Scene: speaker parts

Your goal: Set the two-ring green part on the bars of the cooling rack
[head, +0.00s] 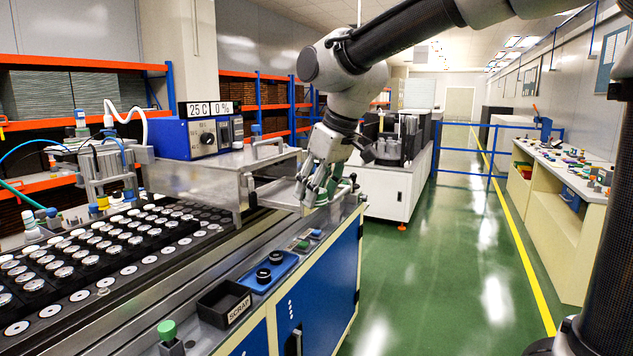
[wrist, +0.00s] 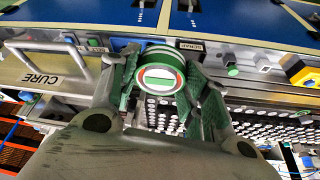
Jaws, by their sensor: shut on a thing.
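My gripper (head: 317,194) hangs low over the right end of the bench, beside the metal oven, in the head view. In the wrist view my gripper (wrist: 160,84) is shut on the two-ring green part (wrist: 159,78), a round green piece with white bands and a pale face towards the camera. In the head view a little green shows at the fingers, but the part is mostly hidden. I cannot pick out the bars of the cooling rack for certain in either view, nor tell whether the part touches anything below.
The metal oven (head: 215,180) and its CURE panel with handle (wrist: 42,68) stand close to the gripper. A blue tray (head: 286,262) with black rings and a black SCRAP bin (head: 225,304) lie along the bench front. Rows of speaker parts fill the left. The green floor is clear at right.

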